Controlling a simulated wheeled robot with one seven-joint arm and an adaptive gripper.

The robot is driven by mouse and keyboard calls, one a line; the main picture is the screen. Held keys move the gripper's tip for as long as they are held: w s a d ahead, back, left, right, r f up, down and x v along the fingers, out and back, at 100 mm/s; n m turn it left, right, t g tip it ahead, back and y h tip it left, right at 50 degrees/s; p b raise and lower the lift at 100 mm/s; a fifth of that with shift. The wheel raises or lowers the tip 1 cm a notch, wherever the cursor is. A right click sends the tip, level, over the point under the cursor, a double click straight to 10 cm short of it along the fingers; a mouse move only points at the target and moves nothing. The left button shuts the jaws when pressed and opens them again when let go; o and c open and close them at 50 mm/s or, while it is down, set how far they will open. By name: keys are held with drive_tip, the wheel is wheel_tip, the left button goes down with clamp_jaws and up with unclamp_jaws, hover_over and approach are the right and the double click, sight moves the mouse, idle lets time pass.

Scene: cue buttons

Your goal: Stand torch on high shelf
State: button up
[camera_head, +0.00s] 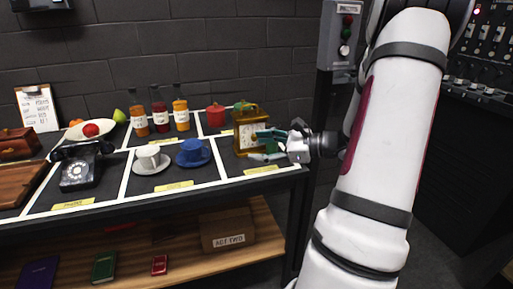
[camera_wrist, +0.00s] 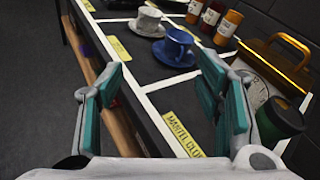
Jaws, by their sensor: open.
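A dark green cylinder with a black end (camera_wrist: 281,118) shows at the right of the wrist view, beside the clock and just outside my right finger. It may be the torch, but I cannot be sure. In the head view its place is mostly covered by my gripper (camera_head: 267,145). My gripper is open, with teal finger pads, in front of the brass mantel clock (camera_head: 241,138). In the wrist view nothing shows between the fingers of my gripper (camera_wrist: 165,88). I cannot make out a high shelf in either view.
The black prop table (camera_head: 190,190) has white-outlined compartments. They hold a blue cup (camera_head: 192,153), a white cup (camera_head: 149,158), a black telephone (camera_head: 80,170), bottles (camera_head: 160,113) and a red pot (camera_head: 215,115). A lower wooden shelf (camera_head: 190,268) holds books and a box (camera_head: 227,228). A control box (camera_head: 339,35) hangs behind.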

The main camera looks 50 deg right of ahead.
drive_tip(key=s+d+f+m+t+h+b, duration=0.1)
drive_tip(key=s+d+f+m+t+h, duration=0.2)
drive_tip(key=d, duration=0.4)
drive_tip(key=s+d+f+m+t+h+b, duration=0.1)
drive_tip(key=s+d+f+m+h+b, duration=0.15)
drive_tip(key=d+f+m+h, duration=0.35)
drive_tip(key=w, duration=0.4)
drive_tip(key=w+d+r+y+b, duration=0.1)
drive_tip(key=w, duration=0.3)
drive_tip(key=w+d+r+n+y, duration=0.1)
drive_tip(key=w, duration=0.3)
drive_tip(key=shift+w+r+b, duration=0.1)
drive_tip(key=shift+w+b, duration=0.2)
drive_tip(key=shift+w, duration=0.1)
clamp_jaws()
drive_tip(key=shift+r, duration=0.1)
drive_tip(key=shift+r, duration=0.5)
drive_tip(key=r, duration=0.1)
drive_tip(key=p, duration=0.1)
drive_tip(key=s+r, duration=0.1)
drive_tip(key=shift+a+r, duration=0.3)
drive_tip(key=shift+a, duration=0.05)
drive_tip(key=s+a+r+p, duration=0.1)
drive_tip(key=s+a+p, duration=0.1)
drive_tip(key=s+a, duration=0.7)
drive_tip(key=s, duration=0.2)
drive_tip(key=shift+s, duration=0.4)
